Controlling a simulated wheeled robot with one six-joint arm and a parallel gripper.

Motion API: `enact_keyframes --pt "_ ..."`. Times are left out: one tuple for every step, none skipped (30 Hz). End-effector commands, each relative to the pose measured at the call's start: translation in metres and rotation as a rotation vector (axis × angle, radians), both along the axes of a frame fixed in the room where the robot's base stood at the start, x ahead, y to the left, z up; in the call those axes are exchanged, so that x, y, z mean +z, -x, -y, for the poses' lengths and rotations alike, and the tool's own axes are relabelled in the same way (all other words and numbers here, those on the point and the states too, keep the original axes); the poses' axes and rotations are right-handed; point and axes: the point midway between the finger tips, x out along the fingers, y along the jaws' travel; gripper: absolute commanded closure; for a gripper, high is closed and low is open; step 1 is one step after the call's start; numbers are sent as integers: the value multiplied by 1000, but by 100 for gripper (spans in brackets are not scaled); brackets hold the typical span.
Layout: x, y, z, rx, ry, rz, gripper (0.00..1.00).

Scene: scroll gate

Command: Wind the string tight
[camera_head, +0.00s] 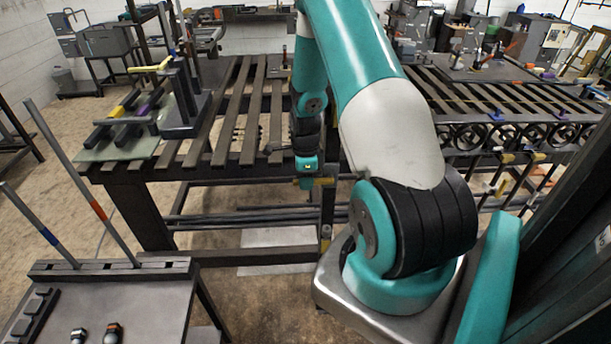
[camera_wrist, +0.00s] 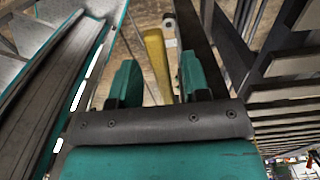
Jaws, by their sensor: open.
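My gripper (camera_head: 306,182) hangs low at the front side of the slatted steel table (camera_head: 248,110), close to a table leg. In the wrist view, its two teal fingers (camera_wrist: 160,76) are apart and nothing is clamped between them. A yellow bar, perhaps a handle (camera_wrist: 155,58), shows in the gap between the fingers, with a pale round end piece (camera_wrist: 170,24) beside it. In the head view, a short yellow piece (camera_head: 325,181) shows just right of the gripper. I cannot make out a string in either view.
A stand with yellow and purple bars (camera_head: 145,100) sits on the table's left end. A smaller bench (camera_head: 140,305) with upright rods stands front left. A scroll-work gate (camera_head: 500,130) lies right of my arm. Table legs and rails crowd the gripper.

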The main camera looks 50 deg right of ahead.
Motion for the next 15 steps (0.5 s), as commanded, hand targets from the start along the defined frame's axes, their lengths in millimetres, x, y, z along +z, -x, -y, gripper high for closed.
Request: enact_keyframes --pt "-1 0 0 0 0 0 57" --pt "-2 0 0 0 1 1 57" --pt "-2 0 0 0 2 1 57" --pt "-3 0 0 0 2 1 57" --pt "-3 0 0 0 2 1 57" --pt "-2 0 0 0 2 1 57" --pt "-2 0 0 0 2 1 57" --pt "-2 0 0 0 2 1 57" --pt "-2 0 0 0 2 1 60" --pt "-2 0 0 0 2 1 67" --pt "-2 0 0 0 1 1 74" --pt "-2 0 0 0 1 1 83" --pt "-2 0 0 0 1 1 90" --pt "-2 0 0 0 1 1 96" --pt "-2 0 0 0 1 1 100"
